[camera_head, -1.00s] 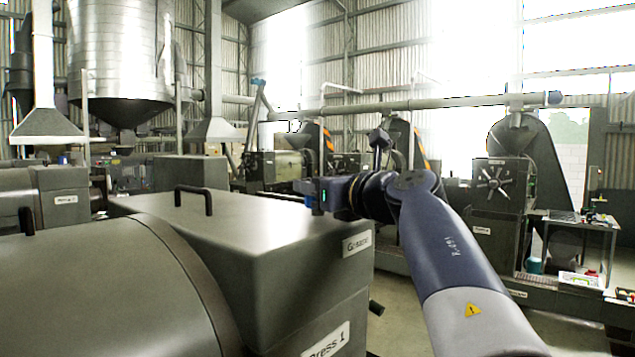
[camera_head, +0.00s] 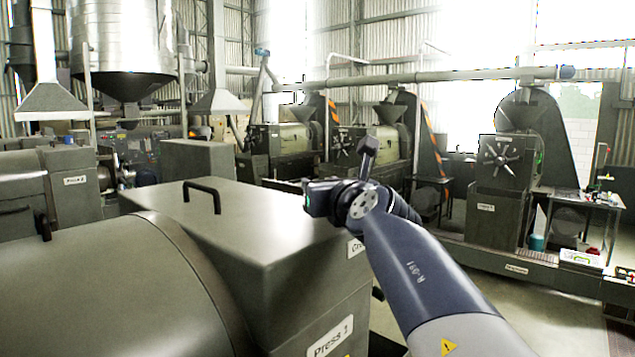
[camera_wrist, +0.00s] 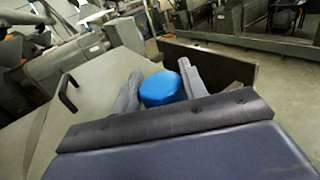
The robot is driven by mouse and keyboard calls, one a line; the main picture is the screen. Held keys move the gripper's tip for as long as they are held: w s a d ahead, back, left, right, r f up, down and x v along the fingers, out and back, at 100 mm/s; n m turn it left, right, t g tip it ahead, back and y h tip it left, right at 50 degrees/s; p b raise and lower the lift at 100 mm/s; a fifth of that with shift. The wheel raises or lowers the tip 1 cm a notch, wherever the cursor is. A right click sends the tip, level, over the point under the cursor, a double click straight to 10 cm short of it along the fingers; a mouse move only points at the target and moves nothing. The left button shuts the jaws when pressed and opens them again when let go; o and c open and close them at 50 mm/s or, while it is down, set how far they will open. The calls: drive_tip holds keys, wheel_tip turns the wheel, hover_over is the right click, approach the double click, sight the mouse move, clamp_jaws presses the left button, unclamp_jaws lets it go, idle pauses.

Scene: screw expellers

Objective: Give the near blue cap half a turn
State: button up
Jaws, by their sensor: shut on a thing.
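The blue cap (camera_wrist: 162,89) shows in the wrist view, round and plain, between the two grey fingers of my gripper (camera_wrist: 160,92). My gripper is shut on it, one finger at its left and one at its right. The underside of the cap and what it sits on are hidden behind the gripper's body. In the head view my wrist is above the right edge of the grey housing of Press 1 (camera_head: 262,235); the fingers and the cap cannot be made out there.
The housing has a black handle (camera_head: 203,190) on its top, left of my arm. A rounded grey drum (camera_head: 110,290) fills the near left. Farther presses (camera_head: 502,180) stand at the back right, beside a small table (camera_head: 585,200). Floor shows right of the housing.

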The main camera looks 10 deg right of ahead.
drive_tip(key=o, duration=0.9)
drive_tip(key=shift+o, duration=0.2)
drive_tip(key=s+d+b, duration=0.1)
drive_tip(key=s+b, duration=0.1)
drive_tip(key=s, duration=0.8)
drive_tip(key=shift+s, duration=0.4)
drive_tip(key=shift+o, duration=0.2)
